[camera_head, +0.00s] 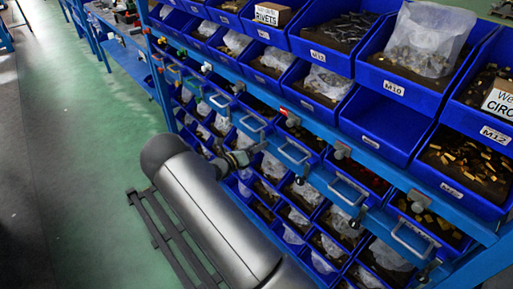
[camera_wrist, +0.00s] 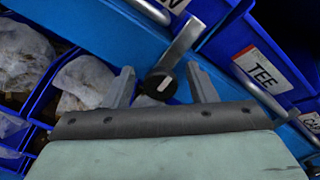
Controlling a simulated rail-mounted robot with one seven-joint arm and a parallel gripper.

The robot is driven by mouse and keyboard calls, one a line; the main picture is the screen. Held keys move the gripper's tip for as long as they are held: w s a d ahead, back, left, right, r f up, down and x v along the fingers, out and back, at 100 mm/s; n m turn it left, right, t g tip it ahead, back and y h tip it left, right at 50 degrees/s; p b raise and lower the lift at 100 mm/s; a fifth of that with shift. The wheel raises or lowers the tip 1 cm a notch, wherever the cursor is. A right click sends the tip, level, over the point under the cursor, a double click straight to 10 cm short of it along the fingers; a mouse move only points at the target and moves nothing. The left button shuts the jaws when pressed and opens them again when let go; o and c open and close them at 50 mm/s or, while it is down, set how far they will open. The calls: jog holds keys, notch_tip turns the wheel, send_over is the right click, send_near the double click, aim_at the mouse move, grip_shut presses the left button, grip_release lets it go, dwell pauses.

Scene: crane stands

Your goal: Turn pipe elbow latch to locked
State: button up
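In the wrist view a latch (camera_wrist: 160,83) with a round black knob and a white mark sits on the blue rail. Its flat grey metal lever (camera_wrist: 181,43) slants up and to the right from the knob. My gripper (camera_wrist: 163,80) is open, with one finger on each side of the knob and visible gaps between. No label on this latch is readable, so I cannot tell from text whether it is the pipe elbow one. In the head view my gripper (camera_head: 240,158) is small, close to the front of the blue rack, and its fingers are hard to make out.
A drawer label reading TEE (camera_wrist: 261,70) is right of the latch, above a metal handle (camera_wrist: 262,98). Bagged parts (camera_wrist: 85,82) fill bins at left. In the head view drawer handles (camera_head: 295,152) stick out along the rack (camera_head: 470,213). The green floor (camera_head: 85,140) at left is open.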

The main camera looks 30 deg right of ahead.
jog(key=b+v, duration=0.3)
jog(key=v, duration=1.4)
jog(key=shift+a, duration=0.2)
jog(key=shift+s, duration=0.15)
